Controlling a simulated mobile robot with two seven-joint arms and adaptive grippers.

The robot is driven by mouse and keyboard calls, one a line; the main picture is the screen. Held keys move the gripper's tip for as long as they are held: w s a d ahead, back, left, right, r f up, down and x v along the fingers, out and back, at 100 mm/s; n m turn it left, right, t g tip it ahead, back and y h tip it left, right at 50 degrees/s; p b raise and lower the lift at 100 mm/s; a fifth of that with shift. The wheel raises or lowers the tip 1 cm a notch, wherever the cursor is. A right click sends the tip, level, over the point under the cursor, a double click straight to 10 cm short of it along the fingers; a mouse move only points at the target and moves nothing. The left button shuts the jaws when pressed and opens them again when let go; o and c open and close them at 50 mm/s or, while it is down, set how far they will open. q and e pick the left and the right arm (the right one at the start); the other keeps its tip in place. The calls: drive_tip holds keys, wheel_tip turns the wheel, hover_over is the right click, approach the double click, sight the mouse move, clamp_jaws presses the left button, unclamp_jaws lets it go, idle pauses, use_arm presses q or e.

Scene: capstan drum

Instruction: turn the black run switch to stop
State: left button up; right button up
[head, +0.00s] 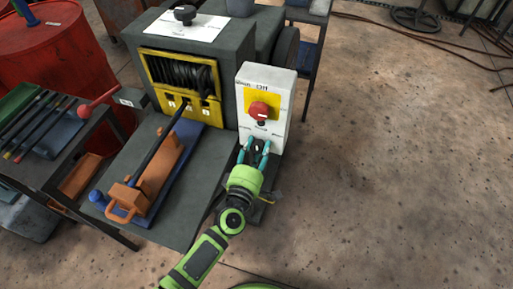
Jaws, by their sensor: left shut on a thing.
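The black run switch (258,146) is low on the front of the white control box (281,97), below a red mushroom button on a yellow plate. My left gripper (258,149) reaches up to the box from below. Its teal fingers are on either side of the switch and shut on it. The fingers partly cover the switch, and I cannot read which way it points. My right gripper is not in view.
The red button (259,110) sits just above my fingers. The capstan housing (230,50) with its yellow-framed drum stands to the left, with an orange clamp (163,167) on the plate before it. A tool cart is farther left. The floor at right (400,150) is clear.

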use_arm(q)
drive_tip(key=shift+s+d+r, duration=0.1)
drive_tip(key=shift+d+r, duration=0.05)
drive_tip(key=shift+d, duration=0.15)
drive_tip(key=o, duration=0.9)
drive_tip(key=shift+o, duration=1.2)
drive_tip(key=shift+d, duration=0.1)
drive_tip(key=shift+s+a, duration=0.1)
drive_tip(key=shift+a, duration=0.1)
drive_tip(key=v, duration=1.1)
drive_tip(key=shift+s, duration=0.35)
